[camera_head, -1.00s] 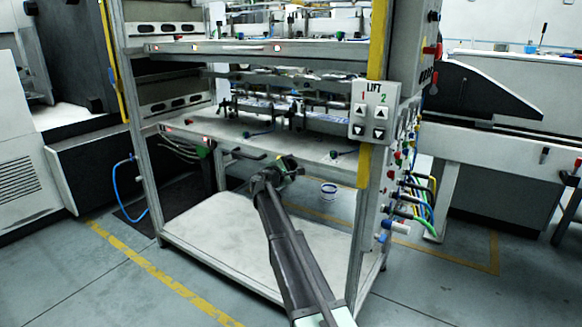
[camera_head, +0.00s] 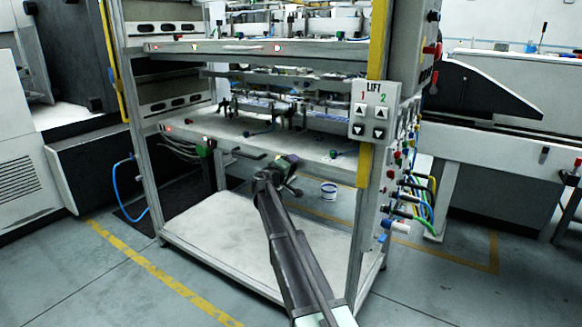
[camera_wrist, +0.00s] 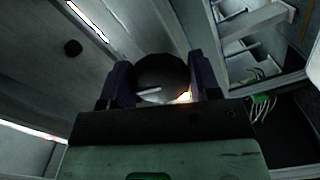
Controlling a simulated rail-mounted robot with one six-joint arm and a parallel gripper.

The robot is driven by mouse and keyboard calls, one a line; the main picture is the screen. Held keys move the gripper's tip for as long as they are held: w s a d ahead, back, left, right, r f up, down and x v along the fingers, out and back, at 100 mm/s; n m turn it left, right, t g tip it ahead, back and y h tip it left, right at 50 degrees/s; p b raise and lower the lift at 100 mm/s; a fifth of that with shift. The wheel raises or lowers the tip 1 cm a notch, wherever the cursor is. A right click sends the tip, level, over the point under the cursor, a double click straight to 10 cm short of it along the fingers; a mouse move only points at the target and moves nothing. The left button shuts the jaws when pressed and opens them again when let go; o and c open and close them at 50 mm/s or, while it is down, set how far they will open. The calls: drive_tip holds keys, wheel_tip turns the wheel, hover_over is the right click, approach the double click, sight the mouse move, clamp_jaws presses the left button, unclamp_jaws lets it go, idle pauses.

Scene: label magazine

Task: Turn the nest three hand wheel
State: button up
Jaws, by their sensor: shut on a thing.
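A dark round hand wheel (camera_wrist: 162,78) sits between the two fingers of my gripper (camera_wrist: 163,82) in the wrist view. The fingers stand on both sides of its rim and are shut on it. A small bright streak shows on its face. In the head view my gripper (camera_head: 289,172) is at the front edge of the lower shelf (camera_head: 300,150) of the magazine frame. There the wheel is too small and too covered by my gripper to make out. Which nest number it belongs to cannot be read.
A LIFT button panel (camera_head: 371,112) hangs on the right post, right of my gripper. Coloured hoses (camera_head: 418,195) run down the frame's right side. A second dark knob (camera_wrist: 73,47) shows in the wrist view.

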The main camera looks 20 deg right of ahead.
drive_tip(key=m, duration=0.6)
drive_tip(key=shift+m, duration=0.3)
idle(0.4)
drive_tip(key=o, duration=0.9)
drive_tip(key=v, duration=1)
drive_tip(key=shift+s+a, duration=0.25)
drive_tip(key=shift+s, duration=0.05)
